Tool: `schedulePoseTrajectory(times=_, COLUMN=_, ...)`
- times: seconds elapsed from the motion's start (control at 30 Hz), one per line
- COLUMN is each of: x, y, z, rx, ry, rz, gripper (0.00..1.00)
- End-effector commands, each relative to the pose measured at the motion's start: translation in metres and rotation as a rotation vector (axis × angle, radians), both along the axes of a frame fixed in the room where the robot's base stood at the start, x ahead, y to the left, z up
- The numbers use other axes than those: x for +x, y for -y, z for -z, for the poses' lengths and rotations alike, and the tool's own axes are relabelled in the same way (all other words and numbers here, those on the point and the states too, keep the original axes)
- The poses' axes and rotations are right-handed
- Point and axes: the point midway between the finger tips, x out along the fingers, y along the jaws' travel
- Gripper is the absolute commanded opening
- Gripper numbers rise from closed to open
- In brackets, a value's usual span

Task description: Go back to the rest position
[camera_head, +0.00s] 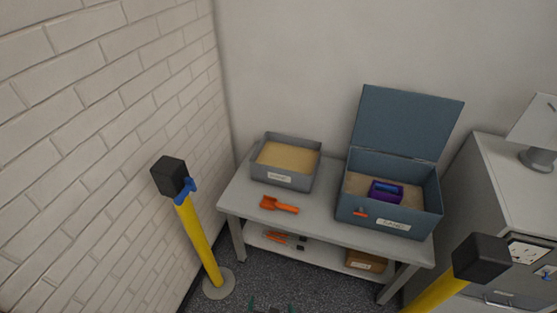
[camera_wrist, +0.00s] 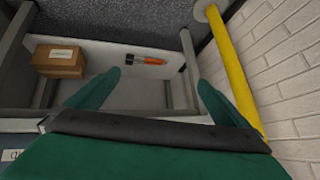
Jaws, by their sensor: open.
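My gripper (camera_wrist: 160,90) shows in the wrist view as two green fingers spread wide apart, with nothing between them. Beyond the fingers lies the white lower shelf (camera_wrist: 105,65) of the bench, with an orange-handled tool (camera_wrist: 145,60) on it. A brown box (camera_wrist: 58,62) sits at the left of that shelf. In the head view only small green tips of my gripper (camera_head: 272,309) show at the bottom edge, in front of the bench and apart from it. Most of my arm is hidden there.
The grey bench (camera_head: 325,211) holds a sand-filled tray (camera_head: 268,180), an orange scoop (camera_head: 279,205) and an open blue box (camera_head: 385,218) with a purple item (camera_head: 386,192) inside. Yellow posts stand left (camera_head: 199,240) and right (camera_head: 440,291). A grey cabinet (camera_head: 500,195) stands right.

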Motion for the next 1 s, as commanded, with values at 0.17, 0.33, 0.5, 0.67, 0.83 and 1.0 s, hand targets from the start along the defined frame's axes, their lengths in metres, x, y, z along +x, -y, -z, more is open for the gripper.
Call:
schedulePoseTrajectory(times=0.17, x=-0.051, y=0.004, z=-0.022, rx=-0.025, ry=0.104, rz=-0.003, gripper=1.00)
schedulePoseTrajectory(times=0.33, x=-0.094, y=0.007, z=-0.056, rx=-0.056, ry=0.210, rz=-0.013, gripper=1.00)
schedulePoseTrajectory(times=0.5, x=-0.135, y=0.013, z=-0.099, rx=-0.093, ry=0.316, rz=-0.023, gripper=1.00)
schedulePoseTrajectory(times=0.67, x=-0.170, y=0.017, z=-0.148, rx=-0.131, ry=0.414, rz=-0.035, gripper=1.00)
schedulePoseTrajectory(times=0.83, x=-0.200, y=0.022, z=-0.205, rx=-0.172, ry=0.515, rz=-0.050, gripper=1.00)
schedulePoseTrajectory(times=1.0, x=-0.219, y=0.025, z=-0.248, rx=-0.201, ry=0.589, rz=-0.062, gripper=1.00)
